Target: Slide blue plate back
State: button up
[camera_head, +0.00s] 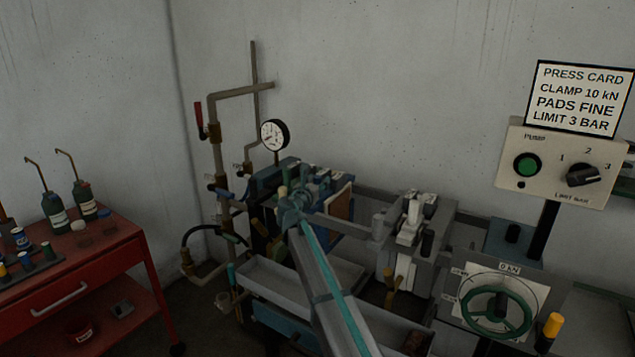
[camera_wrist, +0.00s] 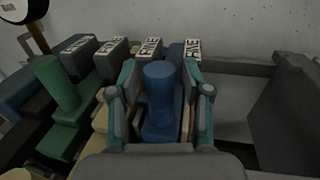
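In the wrist view, the blue plate (camera_wrist: 160,133) stands in a row of plates, with an upright blue cylindrical handle (camera_wrist: 159,92) on its near end. My gripper (camera_wrist: 159,75) has its two fingers apart, one on each side of the handle. A narrow gap shows beside the handle on the right; contact on the left is hard to tell. In the head view, my gripper (camera_head: 292,203) is over the plate stack at the press, and my arm and hand hide most of the blue plate there.
A green plate with a green handle (camera_wrist: 58,84) stands left of the blue one. Cream-edged plates with FINE labels (camera_wrist: 151,47) stand close by. A grey trough (camera_wrist: 237,100) lies open to the right. A pressure gauge (camera_head: 274,135) and pipes rise behind; a red cart (camera_head: 75,270) stands left.

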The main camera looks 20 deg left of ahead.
grip_shut()
jog(key=shift+d, duration=0.1)
